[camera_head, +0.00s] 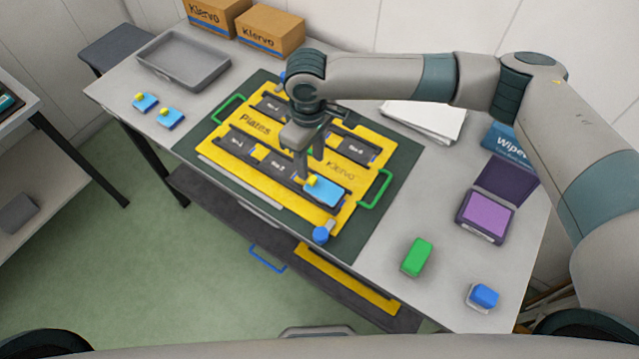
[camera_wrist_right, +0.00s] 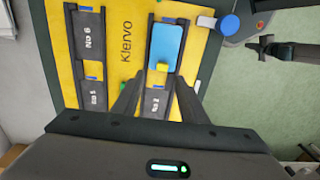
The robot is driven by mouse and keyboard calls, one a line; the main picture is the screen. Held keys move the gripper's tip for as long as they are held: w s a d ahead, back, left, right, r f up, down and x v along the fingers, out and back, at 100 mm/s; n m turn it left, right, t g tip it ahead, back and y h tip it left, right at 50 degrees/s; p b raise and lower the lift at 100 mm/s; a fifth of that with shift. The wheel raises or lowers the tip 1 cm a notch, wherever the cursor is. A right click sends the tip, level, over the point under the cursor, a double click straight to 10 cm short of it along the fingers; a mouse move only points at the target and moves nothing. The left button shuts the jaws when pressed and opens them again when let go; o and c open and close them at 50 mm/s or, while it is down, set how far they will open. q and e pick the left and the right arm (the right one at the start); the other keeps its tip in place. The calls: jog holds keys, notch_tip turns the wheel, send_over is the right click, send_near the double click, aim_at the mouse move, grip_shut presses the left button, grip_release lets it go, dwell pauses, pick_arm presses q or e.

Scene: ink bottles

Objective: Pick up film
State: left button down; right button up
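A blue film (camera_head: 327,194) with a yellow tab (camera_head: 311,181) lies in the dark slot at the front right of the yellow plates board (camera_head: 245,171). It also shows in the right wrist view (camera_wrist_right: 167,45). My right gripper (camera_head: 310,168) points down over the tab end of this film. In the wrist view its two fingers (camera_wrist_right: 157,90) are apart, with the tab just ahead between their lines and nothing held. Two more blue films with yellow tabs, one left (camera_head: 145,102) and one right (camera_head: 170,117), lie on the table at the left.
A grey tray (camera_head: 184,61) and cardboard boxes (camera_head: 269,30) stand at the back left. A blue knob (camera_head: 321,234) is at the board's front corner.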

aim_at(312, 179)
jog(key=shift+s+f+p, duration=0.1)
jog(key=shift+f+p, duration=0.25)
jog(key=shift+p, duration=0.1)
jog(key=f+p, duration=0.1)
jog(key=f, duration=0.1)
jog(key=f+p, duration=0.1)
jog(key=shift+s+d+f, duration=0.1)
jog(key=shift+s+f, duration=0.1)
jog(key=shift+f, duration=0.55)
jog(key=shift+c, duration=0.6)
jog(key=c, duration=0.7)
